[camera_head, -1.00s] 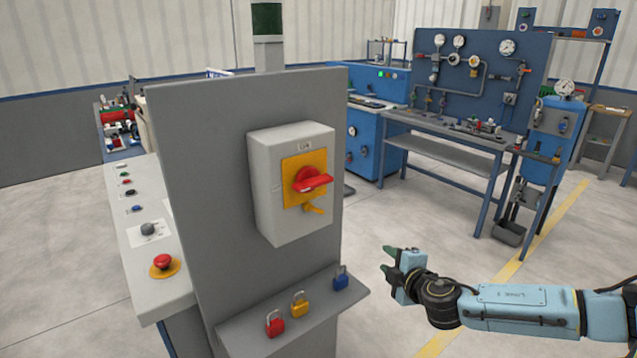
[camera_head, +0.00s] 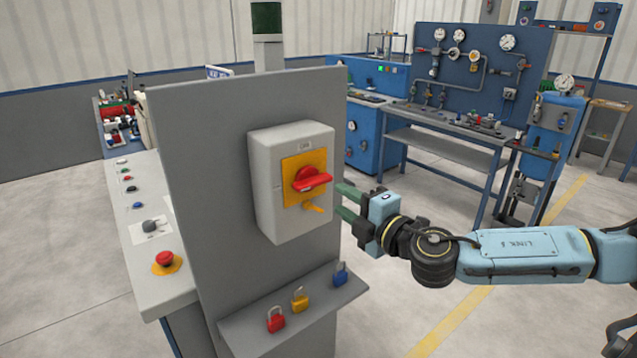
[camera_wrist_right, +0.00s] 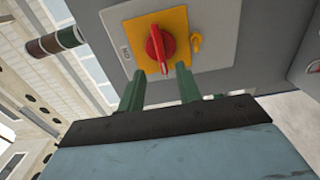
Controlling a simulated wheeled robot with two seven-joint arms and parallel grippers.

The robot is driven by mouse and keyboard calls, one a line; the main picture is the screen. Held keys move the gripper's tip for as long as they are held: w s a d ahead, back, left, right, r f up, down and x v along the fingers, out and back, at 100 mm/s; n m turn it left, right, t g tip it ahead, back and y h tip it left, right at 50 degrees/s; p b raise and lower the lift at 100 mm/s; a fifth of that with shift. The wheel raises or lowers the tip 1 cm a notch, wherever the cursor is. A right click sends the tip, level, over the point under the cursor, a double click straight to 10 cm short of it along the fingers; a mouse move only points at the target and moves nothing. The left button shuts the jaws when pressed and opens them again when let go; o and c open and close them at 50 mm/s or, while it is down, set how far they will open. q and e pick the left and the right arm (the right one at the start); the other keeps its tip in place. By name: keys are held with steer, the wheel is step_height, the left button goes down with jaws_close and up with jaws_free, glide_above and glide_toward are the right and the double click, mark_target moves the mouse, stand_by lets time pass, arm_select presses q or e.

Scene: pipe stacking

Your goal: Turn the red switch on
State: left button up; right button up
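The red switch (camera_head: 310,180) is a rotary handle on a yellow plate (camera_head: 291,164), on the front of a light grey box (camera_head: 263,190) fixed to a dark grey panel. In the head view its handle lies about level, pointing right. My right gripper (camera_head: 345,202) is open and empty, just right of the box, its green fingers pointing toward it. In the right wrist view the red switch (camera_wrist_right: 160,48) sits ahead of and between the two green fingertips (camera_wrist_right: 159,72), apparently not touched. My left gripper is not in view.
A yellow tab (camera_head: 313,207) sticks out below the switch. A ledge (camera_head: 237,328) under the box carries red, yellow and blue padlocks. A sloped console (camera_head: 140,240) with several buttons stands left of the panel. A blue workbench (camera_head: 440,140) with gauges is behind.

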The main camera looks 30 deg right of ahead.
mark_target(317, 185)
steer(key=w, duration=0.2)
steer(key=w+p, duration=0.1)
steer(key=w, duration=0.2)
steer(key=w+p, duration=0.1)
steer(key=w, duration=0.1)
steer(key=shift+w+a+r, duration=0.1)
steer(key=shift+w+a, duration=0.05)
steer(key=shift+a, duration=0.2)
steer(key=shift+w, duration=0.7)
jaws_close()
